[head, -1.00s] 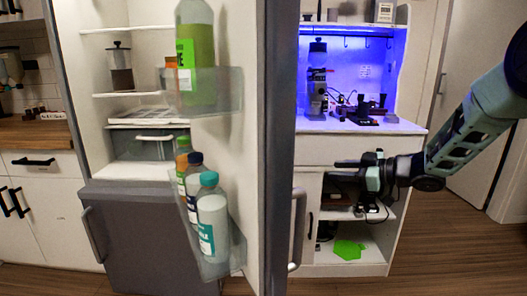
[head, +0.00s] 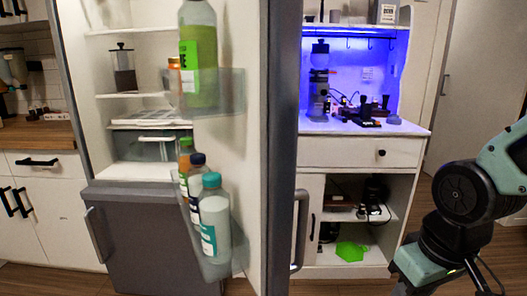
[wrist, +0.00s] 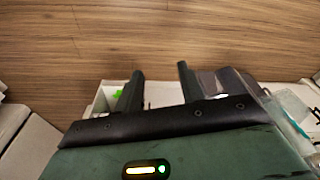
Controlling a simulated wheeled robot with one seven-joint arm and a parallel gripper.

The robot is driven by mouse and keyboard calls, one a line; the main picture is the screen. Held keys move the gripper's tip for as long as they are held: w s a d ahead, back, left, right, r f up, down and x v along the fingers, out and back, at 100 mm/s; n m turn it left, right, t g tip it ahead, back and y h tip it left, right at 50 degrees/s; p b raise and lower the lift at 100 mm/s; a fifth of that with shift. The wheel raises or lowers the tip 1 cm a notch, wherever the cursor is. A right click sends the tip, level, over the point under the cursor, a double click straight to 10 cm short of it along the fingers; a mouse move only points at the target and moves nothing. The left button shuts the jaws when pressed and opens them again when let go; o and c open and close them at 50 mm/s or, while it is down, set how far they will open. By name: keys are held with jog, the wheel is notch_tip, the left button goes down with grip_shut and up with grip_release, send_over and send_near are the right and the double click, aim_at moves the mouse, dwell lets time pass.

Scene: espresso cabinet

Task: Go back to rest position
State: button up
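My gripper (wrist: 160,88) shows in the wrist view with its two dark fingers spread apart and nothing between them. Wood floor lies beyond the fingertips. In the head view my arm is folded at the lower right, and the fingers are out of the picture there. The espresso cabinet (head: 345,152) stands right of centre, with a blue-lit upper bay and open lower shelves. A black appliance (head: 375,192) and a dark box (head: 338,201) sit on its middle shelf. A bright green item (head: 350,251) lies on its bottom shelf.
The open fridge door (head: 280,150) stands between the fridge interior and the cabinet. Several bottles, one with a teal cap (head: 213,225), sit in its racks. A coffee grinder (head: 319,85) stands on the cabinet counter. Free wood floor (wrist: 160,35) shows in the wrist view.

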jog(key=s+a+r+n+g, duration=0.1)
jog(key=s+a+n+g, duration=0.1)
jog(key=s+a+n, duration=0.55)
notch_tip(320, 180, up, 12)
jog(key=s+a+m+p, duration=0.1)
jog(key=s+m+p, duration=0.1)
jog(key=p, duration=1)
jog(key=shift+a+r+m, duration=0.2)
jog(key=shift+a+m, duration=0.1)
jog(key=shift+m, duration=0.25)
